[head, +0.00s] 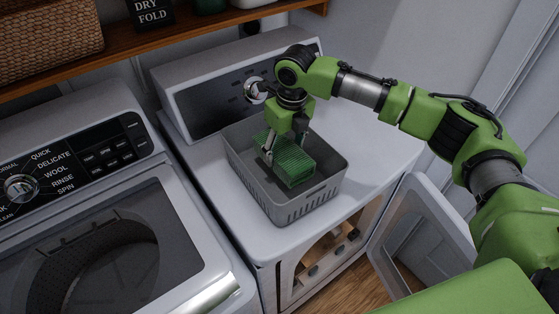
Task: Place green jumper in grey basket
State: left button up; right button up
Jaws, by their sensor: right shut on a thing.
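The green jumper (293,164) is a folded, ribbed green block inside the grey basket (290,207). The basket stands on top of the dryer (196,157) and has slotted walls. My right gripper (269,152) reaches down into the basket from above and is shut on the jumper at its left side. I cannot tell whether the jumper rests on the basket floor. My left gripper does not show.
The washer (190,232) with a dark see-through lid stands at the left. The dryer's front door (420,235) hangs open at the right. A wooden shelf (150,38) with a wicker basket (45,40) runs above. The dryer top right of the basket is clear.

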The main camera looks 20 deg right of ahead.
aim_at(286, 151)
jog(key=f, duration=0.2)
jog(key=f+p, duration=0.1)
jog(key=f, duration=0.1)
jog(key=shift+w+a, duration=0.25)
jog(key=shift+w, duration=0.05)
jog(key=shift+s+d+f, duration=0.1)
jog(key=shift+f, duration=0.45)
jog(key=shift+f, duration=0.1)
jog(key=o, duration=1.5)
jog(key=shift+f, duration=0.1)
jog(key=shift+c, duration=0.2)
jog(key=r, duration=0.4)
jog(key=s+r+b, duration=0.1)
jog(key=r, duration=0.3)
jog(key=r+b, duration=0.1)
jog(key=r, duration=0.3)
jog(key=shift+s+d+r, duration=0.1)
jog(key=shift+s+d, duration=0.1)
jog(key=shift+s, duration=0.05)
